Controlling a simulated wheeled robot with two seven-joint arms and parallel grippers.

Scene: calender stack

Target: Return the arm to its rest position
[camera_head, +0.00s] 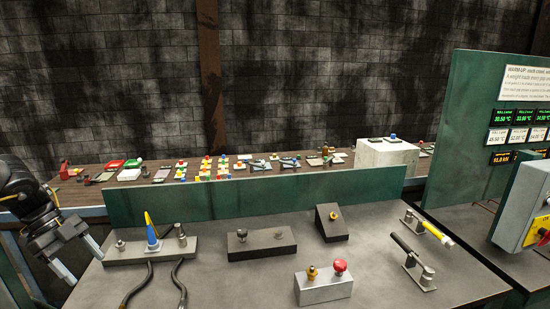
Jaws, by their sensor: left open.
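My left arm (25,195) comes in from the left edge, black at the wrist. My left gripper (86,268) is open, its two pale fingers apart and pointing down and to the right. Nothing shows between the fingers. It is at the left end of the grey workbench (225,280), left of a block with fittings (135,250) and apart from it. My right gripper is not in view.
Nearby are a dark block (262,245), a block with a red knob (323,288) and two levers (428,230). A green panel (270,200) edges the bench's back.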

